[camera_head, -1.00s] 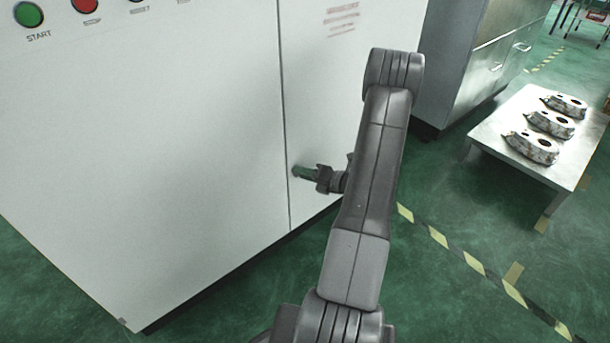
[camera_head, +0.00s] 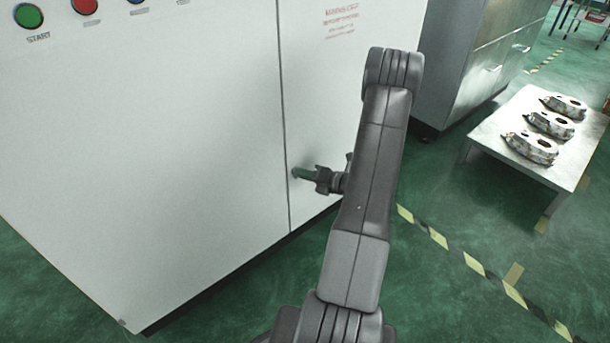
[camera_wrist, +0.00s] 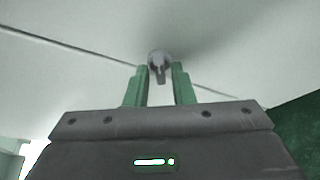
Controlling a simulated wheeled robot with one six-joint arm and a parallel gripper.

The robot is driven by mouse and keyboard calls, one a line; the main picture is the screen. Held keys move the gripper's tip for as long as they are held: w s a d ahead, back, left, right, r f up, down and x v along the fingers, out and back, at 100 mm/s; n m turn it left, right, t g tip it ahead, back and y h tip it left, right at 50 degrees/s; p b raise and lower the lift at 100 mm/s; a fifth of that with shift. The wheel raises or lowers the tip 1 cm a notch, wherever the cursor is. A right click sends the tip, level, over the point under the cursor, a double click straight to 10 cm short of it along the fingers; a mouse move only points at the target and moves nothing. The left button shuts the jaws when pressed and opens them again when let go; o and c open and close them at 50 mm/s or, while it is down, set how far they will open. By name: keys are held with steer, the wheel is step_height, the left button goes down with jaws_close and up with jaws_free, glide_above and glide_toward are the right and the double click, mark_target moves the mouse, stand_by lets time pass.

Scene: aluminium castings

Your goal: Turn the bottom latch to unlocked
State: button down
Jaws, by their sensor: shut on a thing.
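The bottom latch (camera_wrist: 159,62) is a small grey knob with a short handle on the white cabinet door, beside the door seam. In the wrist view its handle lies between the two green fingertips of my gripper (camera_wrist: 160,78), which is shut on it. In the head view my gripper (camera_head: 302,173) reaches the lower part of the cabinet (camera_head: 180,130) just right of the seam, and it hides the latch there. How far the latch is turned cannot be told exactly; its handle points toward the gripper body in the wrist view.
Green and red buttons (camera_head: 85,6) sit at the cabinet's top left. A low metal table (camera_head: 500,150) with three castings (camera_head: 530,147) stands at the right. A grey cabinet (camera_head: 465,60) is behind it. Green floor with striped tape (camera_head: 440,238) is clear at the lower right.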

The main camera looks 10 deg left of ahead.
steer(key=shift+s+a+r+n+t+h+b, duration=0.1)
steer(key=shift+n+t+h+b, duration=0.5)
steer(key=shift+n+b, duration=0.8)
steer(key=shift+s+a+n+t+h+b, duration=0.1)
steer(key=shift+n+t+h+b, duration=0.55)
steer(key=shift+n+b, duration=0.75)
steer(key=shift+s+a+r+n+t+h+b, duration=0.1)
steer(key=shift+n+t+h+b, duration=0.5)
steer(key=shift+n+b, duration=0.75)
steer(key=shift+b, duration=0.35)
steer(key=c, duration=1.5)
jaws_free()
steer(key=shift+a, duration=0.1)
